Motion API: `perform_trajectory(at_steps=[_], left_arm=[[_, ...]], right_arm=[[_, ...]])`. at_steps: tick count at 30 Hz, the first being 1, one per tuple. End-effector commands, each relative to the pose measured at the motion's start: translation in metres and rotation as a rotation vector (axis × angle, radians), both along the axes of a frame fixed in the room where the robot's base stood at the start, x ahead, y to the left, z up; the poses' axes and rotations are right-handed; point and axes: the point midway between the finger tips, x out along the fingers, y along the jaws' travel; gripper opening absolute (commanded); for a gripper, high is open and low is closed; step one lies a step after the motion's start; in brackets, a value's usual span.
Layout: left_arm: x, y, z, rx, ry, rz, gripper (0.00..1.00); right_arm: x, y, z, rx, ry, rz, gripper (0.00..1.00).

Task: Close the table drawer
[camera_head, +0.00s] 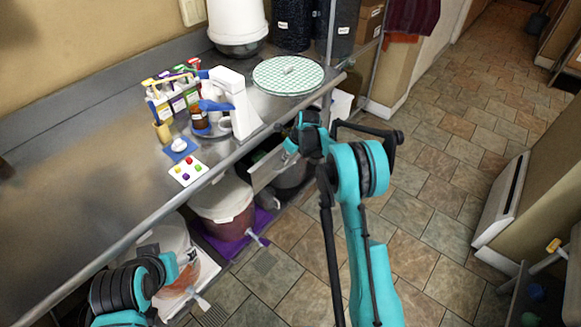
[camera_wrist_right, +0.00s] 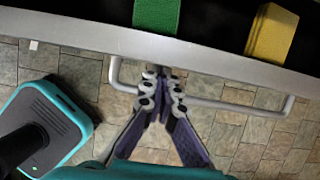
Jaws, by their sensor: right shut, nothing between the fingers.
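The table drawer (camera_head: 267,173) stands pulled out under the metal table (camera_head: 90,200), its pale front panel partly hidden by my right arm. In the right wrist view the drawer front (camera_wrist_right: 60,32) crosses the top, with a bar handle (camera_wrist_right: 235,104) on its outer side. My right gripper (camera_wrist_right: 163,78) is shut and empty, its fingertips at the outer side of the front near the handle. I cannot tell whether they touch. In the head view the right gripper (camera_head: 291,146) is beside the drawer. Of my left arm only links show at the lower left.
A green item (camera_wrist_right: 157,14) and a yellow item (camera_wrist_right: 271,32) lie in the drawer. Below the table stand a lidded bucket (camera_head: 222,207) and another bucket (camera_head: 175,250). A white microscope-like device (camera_head: 236,103) and a round checked mat (camera_head: 288,75) are on the table. Tiled floor is open at right.

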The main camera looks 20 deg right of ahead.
Motion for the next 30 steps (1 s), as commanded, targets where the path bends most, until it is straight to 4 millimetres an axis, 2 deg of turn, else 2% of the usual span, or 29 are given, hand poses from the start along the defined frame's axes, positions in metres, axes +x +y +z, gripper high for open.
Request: perform_trajectory(at_steps=[6,12,30], left_arm=[[0.0,0.0,0.003,0.0,0.0,0.0,0.67],[0.0,0.0,0.004,0.0,0.0,0.0,0.67],[0.0,0.0,0.007,0.0,0.0,0.0,0.67]], right_arm=[[0.028,0.02,0.0,0.0,-0.002,0.001,0.0],[0.04,0.029,0.0,-0.001,-0.001,0.0,0.0],[0.042,0.028,0.005,0.0,0.0,-0.001,0.0]])
